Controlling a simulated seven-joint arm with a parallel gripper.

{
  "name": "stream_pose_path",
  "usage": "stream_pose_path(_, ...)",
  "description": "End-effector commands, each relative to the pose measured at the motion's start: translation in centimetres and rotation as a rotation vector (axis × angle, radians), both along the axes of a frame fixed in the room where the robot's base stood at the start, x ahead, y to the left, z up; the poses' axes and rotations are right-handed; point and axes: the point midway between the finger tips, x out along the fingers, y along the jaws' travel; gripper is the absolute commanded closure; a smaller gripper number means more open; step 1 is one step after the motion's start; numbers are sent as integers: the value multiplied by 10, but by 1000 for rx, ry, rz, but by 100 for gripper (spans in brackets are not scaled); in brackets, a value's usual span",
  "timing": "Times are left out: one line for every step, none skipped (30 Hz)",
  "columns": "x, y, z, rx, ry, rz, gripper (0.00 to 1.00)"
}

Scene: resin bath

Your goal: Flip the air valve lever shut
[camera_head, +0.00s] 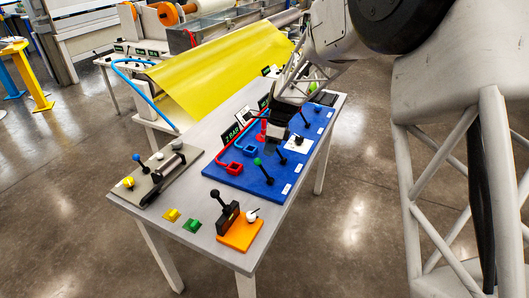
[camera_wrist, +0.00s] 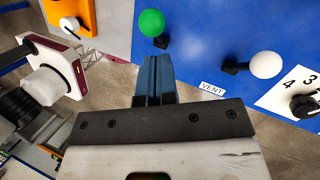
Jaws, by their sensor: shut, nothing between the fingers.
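The blue panel (camera_head: 225,172) on the table carries several ball-topped levers, and I cannot tell which one is the air valve lever. A green-knobbed lever (camera_head: 257,161) leans on the near part of the panel; its knob also shows at the top of the wrist view (camera_wrist: 152,22). A VENT label (camera_wrist: 212,88) lies near it, below a white-knobbed lever (camera_wrist: 266,65). My gripper (camera_head: 276,140) hangs over the panel, just beyond the green knob. In the wrist view its blue fingers (camera_wrist: 155,78) are together and empty, below the green knob and apart from it.
An orange plate (camera_head: 240,236) with a black lever and white knob stands at the near corner. A grey plate (camera_head: 160,183) with more levers lies left. Red (camera_head: 236,168) and blue (camera_head: 250,149) square fittings and a numbered dial (camera_wrist: 303,105) sit on the panel. Yellow sheet (camera_head: 215,70) rises behind.

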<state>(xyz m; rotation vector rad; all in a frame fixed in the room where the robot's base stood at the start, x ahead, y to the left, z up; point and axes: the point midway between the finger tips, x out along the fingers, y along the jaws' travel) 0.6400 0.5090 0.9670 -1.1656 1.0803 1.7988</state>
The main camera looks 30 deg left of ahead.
Motion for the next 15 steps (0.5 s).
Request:
stream_pose_path(4, -5, 4, 1, -1, -2, 100)
stream_pose_path(6, -8, 7, 1, 0, -1, 100)
stream_pose_path(8, -12, 10, 1, 0, -1, 100)
stream_pose_path(10, -11, 15, 1, -1, 0, 100)
stream_pose_path(12, -11, 20, 2, -1, -1, 100)
stream_pose_path(14, -11, 26, 1, -2, 0, 100)
stream_pose_path(16, -12, 31, 0, -1, 0, 100)
stream_pose_path(17, -12, 36, 0, -1, 0, 100)
stream_pose_path(20, -13, 43, 0, -1, 0, 100)
stream_pose_path(21, -13, 47, 0, -1, 0, 100)
stream_pose_path(23, -13, 52, 0, -1, 0, 100)
stream_pose_path(25, -14, 59, 1, -2, 0, 100)
stream_pose_path(27, -14, 64, 1, -2, 0, 100)
stream_pose_path(29, -14, 68, 1, -2, 0, 100)
stream_pose_path(30, -14, 74, 0, -1, 0, 100)
